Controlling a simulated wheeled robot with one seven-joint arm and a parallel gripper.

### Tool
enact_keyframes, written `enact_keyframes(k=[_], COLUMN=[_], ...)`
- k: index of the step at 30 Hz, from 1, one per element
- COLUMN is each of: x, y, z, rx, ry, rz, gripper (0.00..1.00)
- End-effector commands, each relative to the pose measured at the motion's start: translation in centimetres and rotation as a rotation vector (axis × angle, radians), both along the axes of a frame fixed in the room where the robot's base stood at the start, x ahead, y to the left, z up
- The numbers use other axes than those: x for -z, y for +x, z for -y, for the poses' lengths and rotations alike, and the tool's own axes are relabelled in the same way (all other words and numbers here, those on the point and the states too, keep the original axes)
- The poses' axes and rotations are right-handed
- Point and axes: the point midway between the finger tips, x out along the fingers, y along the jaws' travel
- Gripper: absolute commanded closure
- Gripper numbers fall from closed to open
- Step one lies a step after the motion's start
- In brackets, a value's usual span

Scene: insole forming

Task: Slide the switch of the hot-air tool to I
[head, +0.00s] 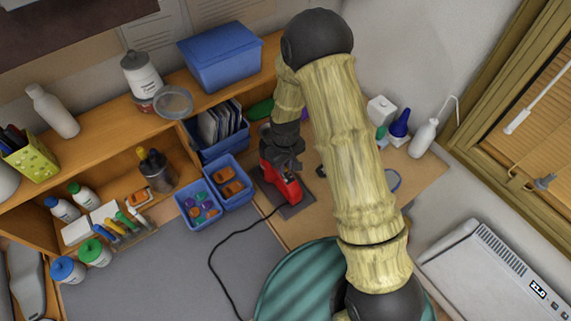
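The hot-air tool (291,190) is red and black and sits on a dark mat (297,209) on the brown worktop. A black cord leads from it toward the lower left. My gripper (284,164) is dark and points down right at the top of the tool, overlapping it in the picture. I cannot tell whether it touches the tool or how far apart its fingers are. The switch and its marks are not visible, too small or hidden behind the gripper.
Blue bins (177,206) with small coloured parts stand left of the tool, with a blue holder of cards (209,153) behind. White bottles (423,139) stand at the back right. A teal ribbed round object (290,285) is in front. The grey surface (150,265) at lower left is mostly clear.

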Motion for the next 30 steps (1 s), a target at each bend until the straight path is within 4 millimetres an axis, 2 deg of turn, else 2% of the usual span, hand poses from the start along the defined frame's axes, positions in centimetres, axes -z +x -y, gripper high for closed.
enact_keyframes(k=[15,24,25,27,28,30], x=[0.84,0.64,0.64,0.64,0.64,0.64], y=[-0.49,-0.6,-0.59,-0.56,-0.55,-0.52], z=[0.56,0.65,0.69,0.79,0.83,0.91], rx=[-0.002,-0.003,-0.002,0.001,0.001,0.003], ry=[0.0,0.001,0.001,0.001,0.001,0.001], rz=[0.001,-0.001,-0.001,-0.001,-0.001,-0.001], gripper=[1.0,1.0,0.82,0.68,0.62,0.62])
